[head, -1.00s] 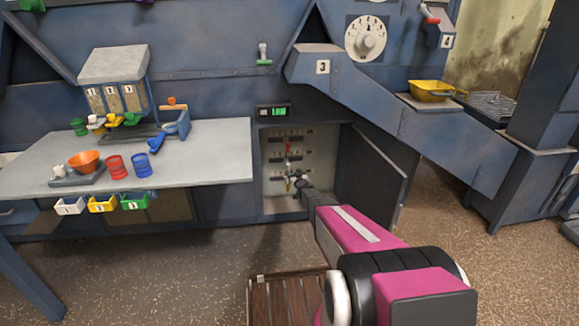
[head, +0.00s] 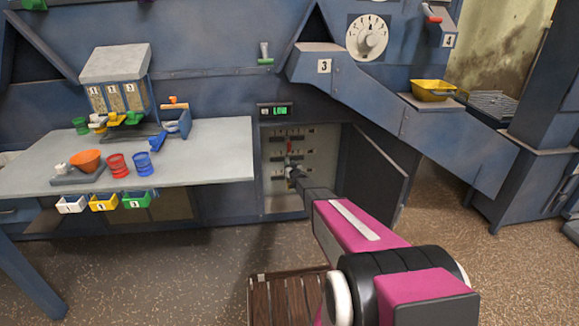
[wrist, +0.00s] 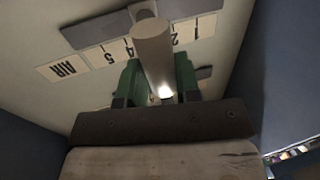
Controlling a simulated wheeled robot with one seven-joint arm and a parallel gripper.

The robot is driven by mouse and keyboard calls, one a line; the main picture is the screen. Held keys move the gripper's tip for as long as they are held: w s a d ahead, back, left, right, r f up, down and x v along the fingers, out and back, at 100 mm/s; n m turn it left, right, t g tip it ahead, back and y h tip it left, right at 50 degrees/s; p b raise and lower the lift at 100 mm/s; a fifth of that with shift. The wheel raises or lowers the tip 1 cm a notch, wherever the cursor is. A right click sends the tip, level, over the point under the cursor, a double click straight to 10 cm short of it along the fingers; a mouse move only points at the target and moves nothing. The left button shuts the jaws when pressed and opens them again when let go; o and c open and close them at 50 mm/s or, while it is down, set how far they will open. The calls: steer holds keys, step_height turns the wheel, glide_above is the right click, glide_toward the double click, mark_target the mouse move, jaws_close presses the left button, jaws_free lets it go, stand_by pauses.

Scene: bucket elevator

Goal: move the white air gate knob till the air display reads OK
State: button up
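The white air gate knob (wrist: 153,50) is a pale cylinder in the wrist view. It stands out from a slotted panel with a row of number labels and an upside-down AIR label (wrist: 65,68). My gripper (wrist: 160,80) has its green fingers on both sides of the knob and looks shut on it. The knob sits between the 4 and 2 labels and covers the spot between them. In the head view my gripper (head: 291,172) is inside the open cabinet and hides the knob. The air display (head: 274,111) above the cabinet shows a green lit field, too small to read.
The cabinet door (head: 372,172) stands open to the right of my arm. A red knob (head: 289,147) sits higher on the panel. A table (head: 215,150) with cups and an orange bowl is to the left. A slatted wooden stand (head: 285,298) is below my arm.

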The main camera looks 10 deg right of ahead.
jaws_close()
steer(key=shift+d, duration=1.8)
steer(key=o, duration=0.8)
jaws_free()
steer(key=s, duration=0.3)
steer(key=s+d, duration=0.1)
steer(key=s, duration=0.3)
steer(key=s+d, duration=0.1)
steer(key=s, duration=0.2)
steer(key=shift+s, duration=0.25)
